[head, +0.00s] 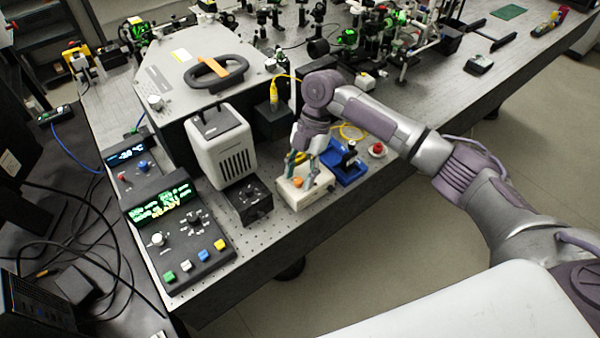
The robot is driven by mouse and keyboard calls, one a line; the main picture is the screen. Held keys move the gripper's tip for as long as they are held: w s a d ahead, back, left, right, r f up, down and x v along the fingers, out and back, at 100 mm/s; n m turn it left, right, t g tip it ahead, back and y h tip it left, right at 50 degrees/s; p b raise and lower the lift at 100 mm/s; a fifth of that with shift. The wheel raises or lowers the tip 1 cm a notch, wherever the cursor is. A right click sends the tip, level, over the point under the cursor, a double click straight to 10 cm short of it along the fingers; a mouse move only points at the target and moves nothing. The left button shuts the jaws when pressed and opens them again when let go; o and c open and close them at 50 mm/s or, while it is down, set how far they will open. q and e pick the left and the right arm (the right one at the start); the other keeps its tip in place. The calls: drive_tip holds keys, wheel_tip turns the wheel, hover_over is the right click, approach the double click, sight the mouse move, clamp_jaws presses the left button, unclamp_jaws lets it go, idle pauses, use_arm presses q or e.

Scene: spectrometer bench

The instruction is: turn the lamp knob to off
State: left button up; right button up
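A pale grey vented housing with a top handle (222,150), which looks like the lamp, stands at the bench's front edge. In front of it is a small black box (250,203) with a dark round knob (251,192) on its face. I cannot read the knob's markings or setting. To its right is a cream box (304,190) with an orange round part (297,182). My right gripper (304,172) points down over the cream box, right of the black box. Its fingers look spread; contact with the cream box cannot be told. My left gripper is out of view.
A black control unit (178,235) with green displays and coloured buttons lies left of the black box. A blue tray (348,168) and a red button (377,149) sit to the right. The large grey instrument (160,80) stands behind. Open floor lies in front of the bench.

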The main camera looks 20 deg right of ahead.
drive_tip(key=v, duration=1.2)
idle(0.3)
